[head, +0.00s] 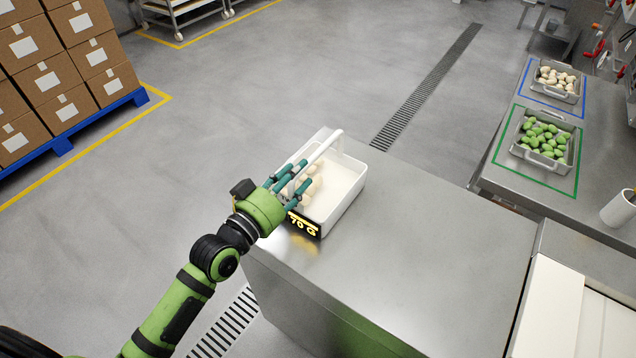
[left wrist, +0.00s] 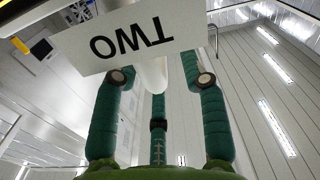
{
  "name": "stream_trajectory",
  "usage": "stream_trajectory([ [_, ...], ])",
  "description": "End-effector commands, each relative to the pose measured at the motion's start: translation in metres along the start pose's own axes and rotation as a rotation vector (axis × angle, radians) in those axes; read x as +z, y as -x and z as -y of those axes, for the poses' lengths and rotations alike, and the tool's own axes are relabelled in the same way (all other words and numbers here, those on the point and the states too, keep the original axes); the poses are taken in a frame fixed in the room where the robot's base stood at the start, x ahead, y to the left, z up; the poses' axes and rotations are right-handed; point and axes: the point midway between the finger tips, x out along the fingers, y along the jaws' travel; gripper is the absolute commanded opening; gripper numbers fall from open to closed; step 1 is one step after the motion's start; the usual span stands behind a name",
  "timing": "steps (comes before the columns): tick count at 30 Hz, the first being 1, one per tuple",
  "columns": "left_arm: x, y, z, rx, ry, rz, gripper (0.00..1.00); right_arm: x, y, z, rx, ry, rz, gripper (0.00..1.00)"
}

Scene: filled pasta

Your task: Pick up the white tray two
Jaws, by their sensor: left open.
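The white tray (head: 347,200) stands on the steel table and holds several pale filled pasta pieces (head: 313,185) on its left side. A white handle (head: 322,146) arches over it. My left gripper (head: 289,184) is open, its teal fingers over the tray's near left side, in front of part of the handle and pasta. In the left wrist view a white plate reading "TWO" (left wrist: 128,38) shows upside down beyond the fingers (left wrist: 162,80). A white rounded piece (left wrist: 150,75) shows between the fingers; I cannot tell whether they touch it. My right gripper is not in view.
The steel table (head: 400,260) is clear to the right. A metal tray of green pasta (head: 545,139) and one of pale pasta (head: 557,78) stand on the right counter. Boxes (head: 75,55) are stacked at left.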

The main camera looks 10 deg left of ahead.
Motion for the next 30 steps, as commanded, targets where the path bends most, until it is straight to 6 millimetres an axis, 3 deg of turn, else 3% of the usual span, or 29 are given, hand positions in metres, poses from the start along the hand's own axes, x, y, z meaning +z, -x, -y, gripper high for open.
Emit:
stream_trajectory([
  [4, -0.003, -0.021, -0.001, 0.001, 0.001, -0.003, 0.43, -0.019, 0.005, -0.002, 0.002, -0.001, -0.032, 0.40],
  [9, -0.002, -0.043, -0.001, 0.001, 0.001, -0.002, 0.43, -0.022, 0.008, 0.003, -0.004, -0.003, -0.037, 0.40],
  [18, 0.000, -0.048, -0.001, 0.001, 0.000, 0.000, 0.43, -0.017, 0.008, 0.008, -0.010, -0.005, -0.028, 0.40],
  [21, 0.000, -0.048, -0.001, 0.001, 0.000, 0.000, 0.03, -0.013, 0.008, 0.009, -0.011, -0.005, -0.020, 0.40],
  [30, -0.003, -0.048, -0.001, 0.002, -0.001, -0.007, 0.00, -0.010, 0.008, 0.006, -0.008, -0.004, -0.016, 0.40],
])
